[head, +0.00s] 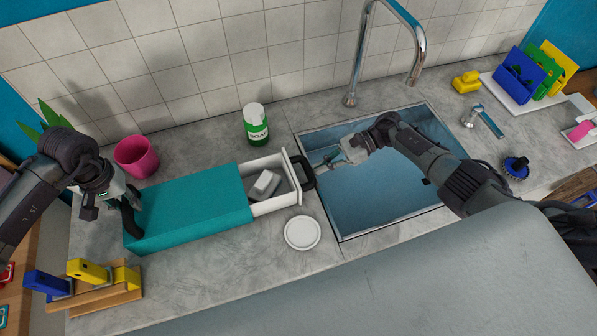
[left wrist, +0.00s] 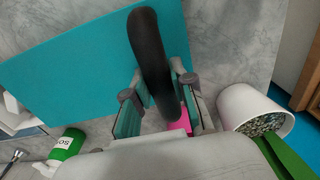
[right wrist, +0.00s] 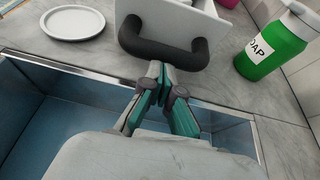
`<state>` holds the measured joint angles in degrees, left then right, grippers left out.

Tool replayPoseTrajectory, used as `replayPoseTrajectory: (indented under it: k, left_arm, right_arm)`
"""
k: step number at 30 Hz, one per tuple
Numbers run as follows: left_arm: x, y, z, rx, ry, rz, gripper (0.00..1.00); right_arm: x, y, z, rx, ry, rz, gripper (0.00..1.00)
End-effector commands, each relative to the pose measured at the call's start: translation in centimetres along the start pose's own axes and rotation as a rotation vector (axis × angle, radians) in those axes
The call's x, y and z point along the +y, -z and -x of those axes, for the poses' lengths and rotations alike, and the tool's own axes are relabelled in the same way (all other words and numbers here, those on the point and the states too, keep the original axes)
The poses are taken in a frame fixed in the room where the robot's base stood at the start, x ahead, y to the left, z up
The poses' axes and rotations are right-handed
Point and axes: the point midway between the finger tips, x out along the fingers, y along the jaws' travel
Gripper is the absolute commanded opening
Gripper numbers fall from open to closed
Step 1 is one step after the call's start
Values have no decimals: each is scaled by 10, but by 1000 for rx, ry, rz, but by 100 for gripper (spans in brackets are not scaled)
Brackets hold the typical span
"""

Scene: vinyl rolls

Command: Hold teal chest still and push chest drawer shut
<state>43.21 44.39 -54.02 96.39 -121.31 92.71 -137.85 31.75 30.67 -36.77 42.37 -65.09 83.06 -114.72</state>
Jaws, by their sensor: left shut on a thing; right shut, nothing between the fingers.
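The teal chest (head: 190,212) lies on the grey counter, left of the sink. Its white drawer (head: 275,205) sticks out on the right side, open, with pale grey blocks (head: 264,184) inside. My left gripper (head: 130,205) is shut on the black handle (left wrist: 150,50) at the chest's left end. My right gripper (head: 328,163) is shut and empty over the sink's left edge. In the right wrist view its fingertips (right wrist: 160,75) are at the drawer's black handle (right wrist: 165,52); I cannot tell whether they touch.
A green soap bottle (head: 256,125) stands behind the drawer and a white dish (head: 302,232) lies in front of it. The sink (head: 385,200) with its tall tap (head: 352,75) is on the right. A pink pot (head: 137,157) stands behind the chest; a wooden rack (head: 105,300) is in front.

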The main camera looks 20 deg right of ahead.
Motion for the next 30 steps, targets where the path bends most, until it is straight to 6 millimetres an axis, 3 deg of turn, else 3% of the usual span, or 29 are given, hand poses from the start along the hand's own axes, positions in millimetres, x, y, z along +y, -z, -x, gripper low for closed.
replayPoseTrajectory:
  k: [30]
  left_arm:
    - [2, -4, -5, -11, -2, -4, 0]
  right_arm:
    - [-2, -18, -34, -9, 1, 5, 0]
